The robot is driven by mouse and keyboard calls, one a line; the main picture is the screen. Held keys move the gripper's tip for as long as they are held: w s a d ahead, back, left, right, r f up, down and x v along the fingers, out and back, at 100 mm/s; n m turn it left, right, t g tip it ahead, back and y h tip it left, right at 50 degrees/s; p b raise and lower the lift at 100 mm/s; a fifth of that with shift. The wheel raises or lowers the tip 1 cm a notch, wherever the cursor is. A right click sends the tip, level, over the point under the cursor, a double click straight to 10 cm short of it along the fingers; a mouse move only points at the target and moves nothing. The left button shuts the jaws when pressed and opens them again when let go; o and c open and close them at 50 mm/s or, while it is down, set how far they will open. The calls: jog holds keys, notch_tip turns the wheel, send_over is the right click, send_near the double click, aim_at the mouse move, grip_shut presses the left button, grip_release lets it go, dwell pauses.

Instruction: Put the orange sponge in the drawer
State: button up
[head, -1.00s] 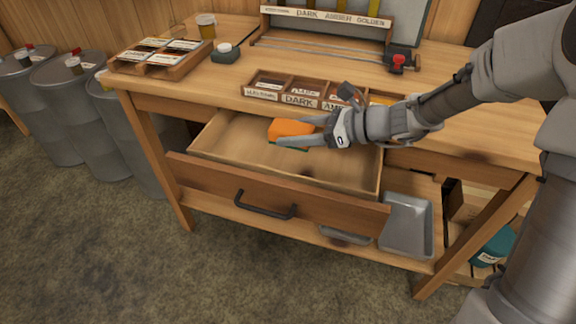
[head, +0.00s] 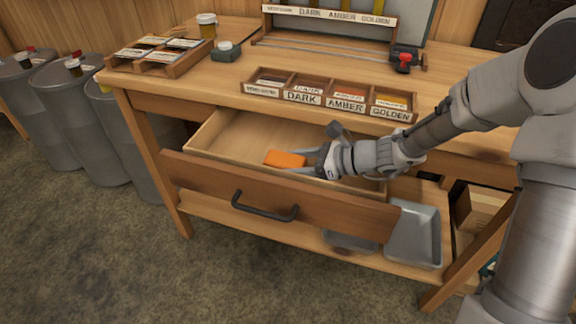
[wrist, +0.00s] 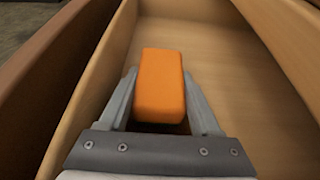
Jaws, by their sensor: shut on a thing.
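The orange sponge (head: 285,159) is inside the open drawer (head: 240,138), low between its walls. My gripper (head: 300,160) is shut on it, reaching in from the right side of the drawer. In the wrist view the sponge (wrist: 160,86) sits between the two fingers (wrist: 160,108), with the drawer's wooden floor around it. I cannot tell whether the sponge touches the drawer floor. The drawer is pulled out under the table, its front board with a black handle (head: 264,207) facing me.
A compartment tray (head: 330,101) with grade labels stands on the tabletop above the drawer. Another sample tray (head: 158,60), a small jar (head: 207,25) and a dark block (head: 226,52) are at the left. Metal pans (head: 414,235) lie on the lower shelf. Grey barrels (head: 85,120) stand at left.

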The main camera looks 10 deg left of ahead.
jog(key=shift+f, duration=0.1)
jog(key=o, duration=1.4)
jog(key=shift+c, duration=0.2)
jog(key=shift+r, duration=0.3)
jog(key=p+v, duration=0.3)
jog(key=v, duration=0.9)
jog(key=shift+p, duration=0.3)
